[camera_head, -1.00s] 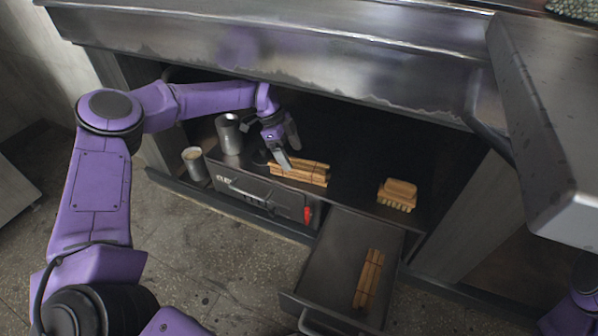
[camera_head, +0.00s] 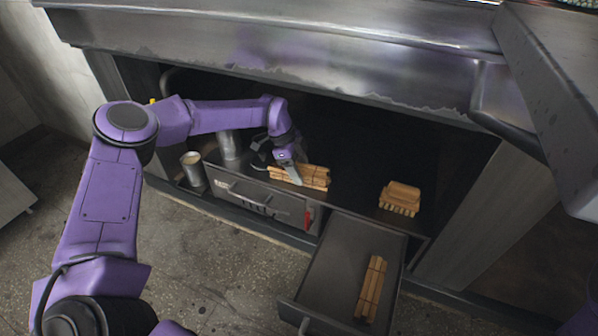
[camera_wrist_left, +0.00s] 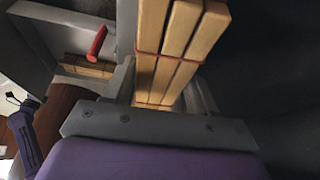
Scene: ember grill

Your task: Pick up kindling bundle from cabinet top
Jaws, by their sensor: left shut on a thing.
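The kindling bundle (camera_head: 314,177), tan wooden sticks tied with thin dark bands, lies on the cabinet top (camera_head: 352,204) under the grill. My left gripper (camera_head: 293,173) is at the bundle's left part, with its fingers on either side of it, shut on it. In the left wrist view the bundle (camera_wrist_left: 180,45) runs up between the fingers, and reddish bands show around the sticks. A second bundle (camera_head: 371,288) lies in the open drawer (camera_head: 333,262). My right gripper is not in view.
A metal cylinder (camera_head: 229,146) and a cup (camera_head: 193,167) stand at the left. A red handle (camera_head: 309,217) shows on the cabinet front. The steel grill edge (camera_head: 270,55) hangs over the cabinet.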

